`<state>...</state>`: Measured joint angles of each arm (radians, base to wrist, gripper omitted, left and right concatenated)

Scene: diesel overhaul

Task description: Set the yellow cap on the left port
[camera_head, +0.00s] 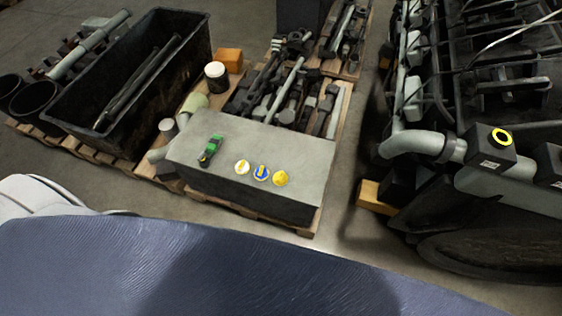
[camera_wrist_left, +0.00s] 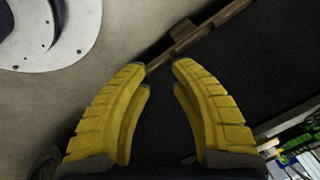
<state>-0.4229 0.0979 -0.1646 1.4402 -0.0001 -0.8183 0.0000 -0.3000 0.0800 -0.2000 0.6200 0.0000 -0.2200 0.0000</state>
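A yellow cap (camera_head: 280,178) lies on the grey block (camera_head: 303,165), at the right end of a row of three small round caps. A blue and yellow cap (camera_head: 261,173) is in the middle, and a white and yellow cap (camera_head: 242,167) is on the left. A black box-shaped port (camera_head: 489,152) with a yellow ring on top sits on the engine at the right. A second dark box (camera_head: 550,163) is cut off by the right edge. My left gripper (camera_wrist_left: 160,75) is open in the left wrist view, with nothing between its yellow fingers. My right gripper is not in view.
A green and black object (camera_head: 210,150) lies left of the caps. A black bin (camera_head: 110,125) and a pallet of metal parts (camera_head: 290,95) stand behind the block. The engine (camera_head: 480,80) fills the right side. Bare floor (camera_head: 345,215) separates block and engine.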

